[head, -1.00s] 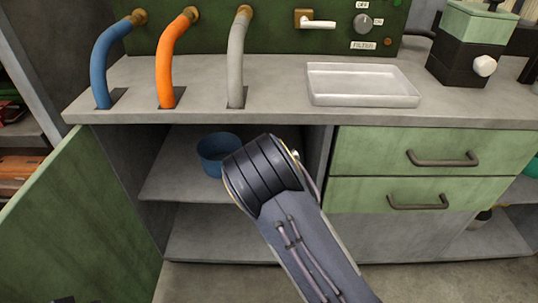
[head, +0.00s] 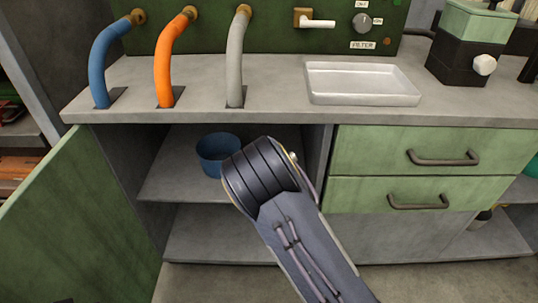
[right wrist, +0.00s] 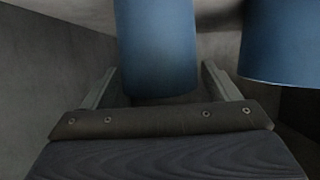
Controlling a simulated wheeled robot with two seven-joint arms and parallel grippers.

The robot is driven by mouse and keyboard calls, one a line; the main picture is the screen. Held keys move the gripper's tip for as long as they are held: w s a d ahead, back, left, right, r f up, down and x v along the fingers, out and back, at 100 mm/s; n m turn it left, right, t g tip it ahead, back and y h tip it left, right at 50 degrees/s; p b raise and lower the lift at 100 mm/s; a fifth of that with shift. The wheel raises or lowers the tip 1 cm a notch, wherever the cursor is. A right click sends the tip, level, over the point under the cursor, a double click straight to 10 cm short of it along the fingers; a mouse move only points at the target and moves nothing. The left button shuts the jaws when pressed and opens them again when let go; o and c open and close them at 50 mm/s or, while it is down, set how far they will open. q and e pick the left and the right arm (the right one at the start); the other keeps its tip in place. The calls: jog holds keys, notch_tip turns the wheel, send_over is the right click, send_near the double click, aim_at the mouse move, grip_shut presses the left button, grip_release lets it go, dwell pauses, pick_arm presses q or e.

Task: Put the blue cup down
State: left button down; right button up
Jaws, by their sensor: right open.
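A blue cup (head: 214,153) stands on the upper shelf of the open cupboard in the head view, just left of my right arm. In the right wrist view a blue cup (right wrist: 157,50) is between the two fingers of my right gripper (right wrist: 158,72), which is open with a gap on either side. A second blue form (right wrist: 285,40), cut off by the frame, is at the right of that view; I cannot tell which of the two is the cup seen from the head. My right arm hides its gripper in the head view. My left gripper is not in view.
The counter (head: 270,110) overhangs the cupboard, with a white tray (head: 360,84) on it. Blue, orange and grey hoses rise at its left. The green door (head: 80,215) stands open at left, and drawers (head: 430,150) are at right. The lower shelf (head: 215,235) looks clear where visible.

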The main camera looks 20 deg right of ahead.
jog(key=s+r+g+y+p, duration=0.1)
jog(key=s+r, duration=0.4)
jog(key=s, duration=1)
jog(key=s+r+n+g+y+p, duration=0.1)
jog(key=s+r+g+y, duration=0.2)
jog(key=s, duration=1.2)
jog(key=s+r+g+y+p, duration=0.1)
jog(key=s+r+g+y, duration=0.2)
jog(key=s, duration=1.2)
notch_tip(320, 180, up, 4)
jog(key=shift+s+d+f+n, duration=0.1)
jog(key=shift+s+d+n, duration=0.25)
jog(key=shift+d, duration=0.1)
